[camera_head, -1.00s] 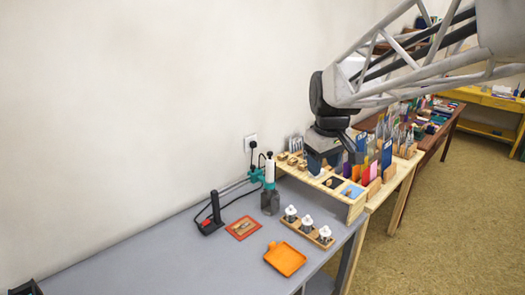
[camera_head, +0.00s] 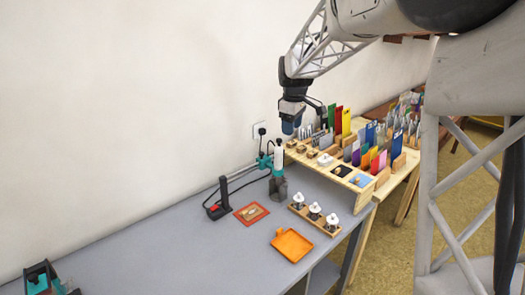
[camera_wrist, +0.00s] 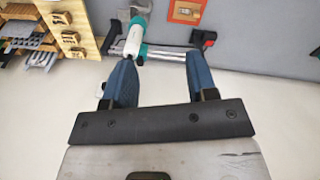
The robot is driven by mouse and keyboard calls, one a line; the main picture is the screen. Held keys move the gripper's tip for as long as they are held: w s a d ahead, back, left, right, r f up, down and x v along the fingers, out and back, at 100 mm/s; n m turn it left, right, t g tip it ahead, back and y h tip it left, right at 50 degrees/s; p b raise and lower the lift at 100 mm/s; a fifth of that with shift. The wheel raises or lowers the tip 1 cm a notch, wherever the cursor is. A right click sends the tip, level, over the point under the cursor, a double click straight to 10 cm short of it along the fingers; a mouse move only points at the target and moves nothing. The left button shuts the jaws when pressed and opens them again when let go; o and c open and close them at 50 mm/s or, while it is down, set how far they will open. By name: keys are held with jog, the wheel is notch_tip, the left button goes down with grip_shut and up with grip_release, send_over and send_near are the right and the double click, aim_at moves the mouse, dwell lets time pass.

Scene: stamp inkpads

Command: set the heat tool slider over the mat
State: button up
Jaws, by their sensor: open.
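The heat tool (camera_head: 279,160) is white with a teal collar and stands upright over a dark grey block (camera_head: 278,188). Its teal slider (camera_head: 264,162) sits on the metal rods (camera_head: 237,177) near the wall, at their right end. The orange-red mat (camera_head: 251,213) lies flat to the left of the tool, with a small pale item on it. My gripper (camera_head: 290,123) is above and slightly right of the tool, apart from it. In the wrist view my blue fingers are spread and empty. The heat tool (camera_wrist: 136,36) shows beyond the left finger, and the mat (camera_wrist: 187,10) at the top.
A black upright holder with a red part (camera_head: 220,202) stands left of the mat. An orange tray (camera_head: 291,245) and a wooden rack of white-topped stamps (camera_head: 315,217) lie in front. A wooden organiser (camera_head: 340,160) fills the right.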

jog(key=w+a+f+n, duration=0.3)
jog(key=w+a+f, duration=0.2)
jog(key=w, duration=0.4)
jog(key=n, duration=0.3)
send_over(262, 153)
jog(key=shift+g, duration=0.4)
jog(key=f, duration=0.7)
jog(key=shift+w+a+f, duration=0.1)
jog(key=shift+w+f, duration=0.1)
jog(key=shift+f, duration=0.2)
jog(key=shift+f, duration=0.15)
jog(key=shift+f, duration=3.8)
grip_shut()
